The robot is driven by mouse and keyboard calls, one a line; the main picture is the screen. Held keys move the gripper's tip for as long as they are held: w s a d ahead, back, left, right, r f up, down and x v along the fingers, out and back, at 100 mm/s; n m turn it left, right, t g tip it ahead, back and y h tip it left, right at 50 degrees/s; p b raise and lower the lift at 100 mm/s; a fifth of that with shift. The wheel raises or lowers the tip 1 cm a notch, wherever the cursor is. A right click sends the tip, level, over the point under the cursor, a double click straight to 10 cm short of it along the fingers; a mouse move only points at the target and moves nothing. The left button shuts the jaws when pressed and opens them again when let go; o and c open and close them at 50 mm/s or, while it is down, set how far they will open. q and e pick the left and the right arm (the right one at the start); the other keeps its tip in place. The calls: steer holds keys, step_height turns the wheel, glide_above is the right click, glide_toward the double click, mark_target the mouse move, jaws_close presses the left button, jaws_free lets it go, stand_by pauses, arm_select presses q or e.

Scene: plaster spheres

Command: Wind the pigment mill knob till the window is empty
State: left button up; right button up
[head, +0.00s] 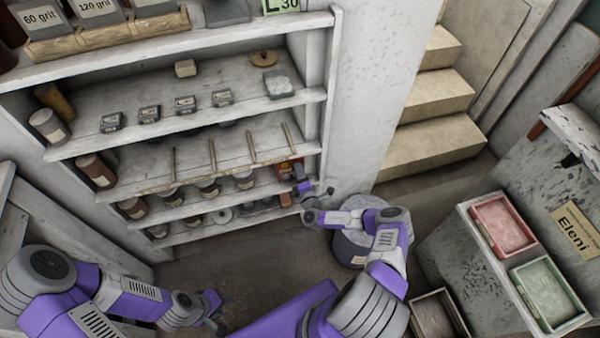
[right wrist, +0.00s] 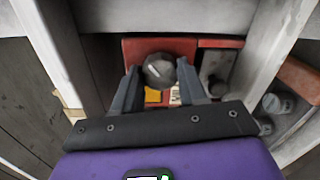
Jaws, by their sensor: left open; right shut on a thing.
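The pigment mill is a red box (right wrist: 140,48) in the middle of the right wrist view, and in the head view it is a small red shape (head: 291,167) at the right end of a lower shelf. Its dark grey round knob (right wrist: 158,70) sits between the fingers of my right gripper (right wrist: 166,82), which is shut on it. A yellow patch (right wrist: 153,96), perhaps the window, shows below the knob beside a pale label (right wrist: 175,95). The knob and fingers partly cover the mill's front. My left gripper (head: 216,303) is open and empty, low above the floor.
Shelves with jars, small labelled boxes and several thin rods (head: 212,155) fill the left. A grey drum (head: 350,247) stands beside my right forearm. Trays of red (head: 502,224) and green (head: 545,292) sit at right. Pale shelf uprights flank the mill closely.

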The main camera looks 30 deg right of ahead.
steer(key=shift+m+y+b, duration=0.5)
steer(key=shift+m+b, duration=0.9)
steer(key=shift+m, duration=5.4)
steer(key=o, duration=1.1)
steer(key=p+v, duration=0.2)
steer(key=v, duration=0.5)
steer(key=shift+s, duration=0.3)
